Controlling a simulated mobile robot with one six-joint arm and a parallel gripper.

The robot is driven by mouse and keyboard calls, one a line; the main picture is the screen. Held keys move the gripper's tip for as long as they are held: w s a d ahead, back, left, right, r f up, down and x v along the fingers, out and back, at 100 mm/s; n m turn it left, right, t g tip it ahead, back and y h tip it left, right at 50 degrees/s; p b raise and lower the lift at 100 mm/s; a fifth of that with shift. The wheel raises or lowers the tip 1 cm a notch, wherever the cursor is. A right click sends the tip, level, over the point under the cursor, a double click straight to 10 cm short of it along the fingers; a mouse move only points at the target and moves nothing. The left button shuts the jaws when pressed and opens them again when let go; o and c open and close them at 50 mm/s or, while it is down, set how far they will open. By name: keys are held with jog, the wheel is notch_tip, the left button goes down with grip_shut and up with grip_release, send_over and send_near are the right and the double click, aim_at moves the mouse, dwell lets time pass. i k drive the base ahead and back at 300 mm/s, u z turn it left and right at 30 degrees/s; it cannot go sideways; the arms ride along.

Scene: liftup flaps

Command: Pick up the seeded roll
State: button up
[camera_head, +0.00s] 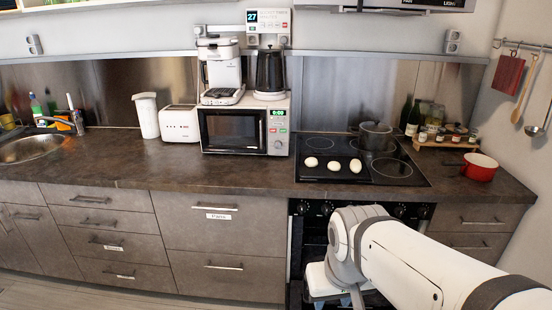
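Three small pale, rounded pieces that look like rolls or eggs lie in a row on the black cooktop (393,183): a left one (311,162), a middle one (334,166) and a right one (355,166). They are too small for me to see seeds or tell which is the seeded roll. My white arm comes in from the lower right. My gripper (350,297) hangs low in front of the oven, below the counter edge and away from the pale pieces. Its fingers are mostly hidden or cut off by the frame.
A grey pot (375,134) stands behind the pale pieces. A red pan (480,168) and a spice rack (442,142) are to the right. A microwave (243,130) stands left of the cooktop. The counter (180,176) in front of it is clear.

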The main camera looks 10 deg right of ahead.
aim_at(310, 162)
jog(key=u, duration=2.15)
jog(key=i, duration=2.45)
jog(key=z, duration=1.2)
jog(key=k, duration=0.1)
jog(key=z, duration=2.4)
jog(key=i, duration=0.6)
jog(key=z, duration=0.05)
